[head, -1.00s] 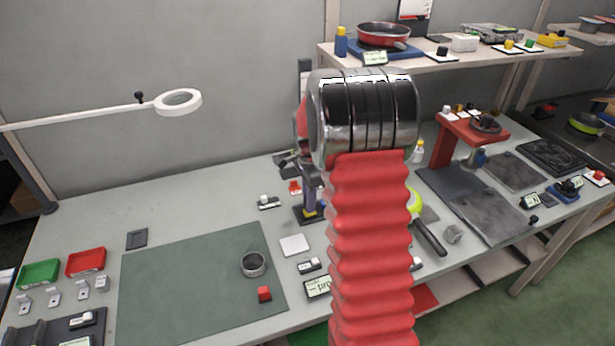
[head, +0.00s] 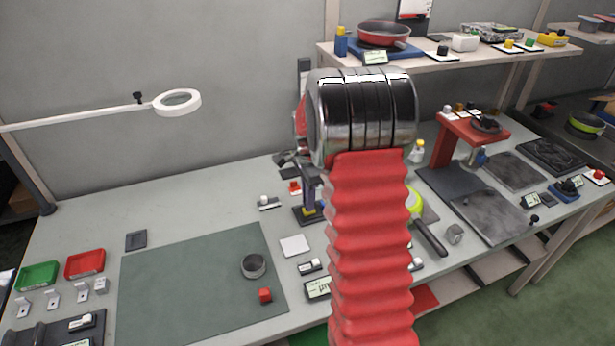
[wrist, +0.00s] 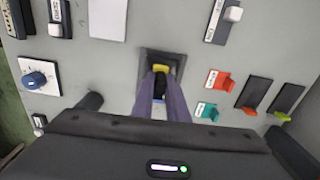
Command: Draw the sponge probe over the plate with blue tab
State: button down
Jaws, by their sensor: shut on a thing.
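My gripper (wrist: 160,104) has its two purple fingers closed on a small black and yellow piece (wrist: 161,71), which looks like the sponge probe. The piece stands in a dark square holder (wrist: 178,58) on the bench. In the head view my gripper (head: 311,201) is small and partly behind my arm, low over that holder (head: 300,216). To the right in the wrist view are two dark plates, one with an orange tab (wrist: 249,110) and one with a green tab (wrist: 282,116). A teal-blue tab (wrist: 206,111) lies nearer the holder; I cannot tell a plate under it.
A red tab piece (wrist: 218,82) lies right of the holder. A white square pad (wrist: 107,18) and a blue knob on a white card (wrist: 37,79) lie left.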

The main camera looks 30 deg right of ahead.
jog(key=shift+s+a, duration=0.1)
jog(key=shift+s, duration=0.4)
jog(key=shift+w, duration=0.4)
jog(key=shift+w+d, duration=0.25)
jog(key=shift+w, duration=0.5)
jog(key=shift+s+a, duration=0.25)
jog(key=shift+s, duration=0.9)
jog(key=shift+w+d+r, duration=0.1)
jog(key=shift+w+d, duration=0.1)
jog(key=shift+w, duration=0.85)
jog(key=shift+w+r, duration=0.1)
jog(key=shift+w, duration=0.1)
notch_tip(320, 180, up, 8)
jog(key=shift+f, duration=0.25)
